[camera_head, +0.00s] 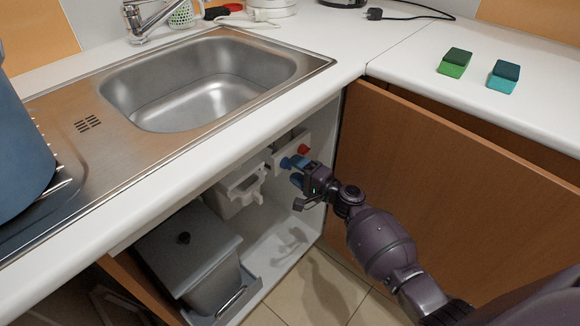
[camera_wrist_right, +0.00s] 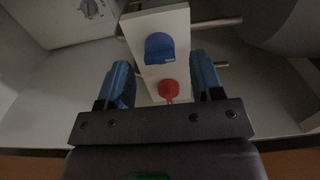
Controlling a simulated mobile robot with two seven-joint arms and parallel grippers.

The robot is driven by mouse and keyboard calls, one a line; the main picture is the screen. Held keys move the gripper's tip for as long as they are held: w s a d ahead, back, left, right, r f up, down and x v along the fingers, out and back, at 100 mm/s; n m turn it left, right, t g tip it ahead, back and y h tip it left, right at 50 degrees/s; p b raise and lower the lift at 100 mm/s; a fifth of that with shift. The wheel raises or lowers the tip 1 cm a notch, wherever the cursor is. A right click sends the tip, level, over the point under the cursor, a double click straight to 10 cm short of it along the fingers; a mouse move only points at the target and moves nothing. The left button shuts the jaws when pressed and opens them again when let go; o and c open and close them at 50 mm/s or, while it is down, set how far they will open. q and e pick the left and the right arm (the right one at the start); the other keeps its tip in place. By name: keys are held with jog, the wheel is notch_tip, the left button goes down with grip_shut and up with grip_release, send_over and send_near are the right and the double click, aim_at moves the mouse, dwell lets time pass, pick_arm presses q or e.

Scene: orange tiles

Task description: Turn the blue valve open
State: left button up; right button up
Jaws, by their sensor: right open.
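The blue valve (camera_head: 285,162) is a small blue knob on a white plate inside the open cabinet under the sink. In the right wrist view the blue valve (camera_wrist_right: 160,48) faces the camera, just beyond my fingertips. A red valve (camera_head: 303,149) sits on the same plate; in the wrist view the red valve (camera_wrist_right: 168,90) appears between my fingers. My right gripper (camera_head: 297,171) is open, with its blue fingers apart in front of the plate. In the wrist view the gripper (camera_wrist_right: 162,75) holds nothing. My left gripper is out of view.
A grey lidded bin (camera_head: 190,255) stands low in the cabinet, below a white fixture (camera_head: 240,185). The cabinet door (camera_head: 450,180) is to the right of my arm. Above are the sink (camera_head: 205,85) and counter, with two sponges (camera_head: 455,63) at right.

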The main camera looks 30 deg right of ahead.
jog(key=shift+x, duration=1.35)
jog(key=c, duration=0.9)
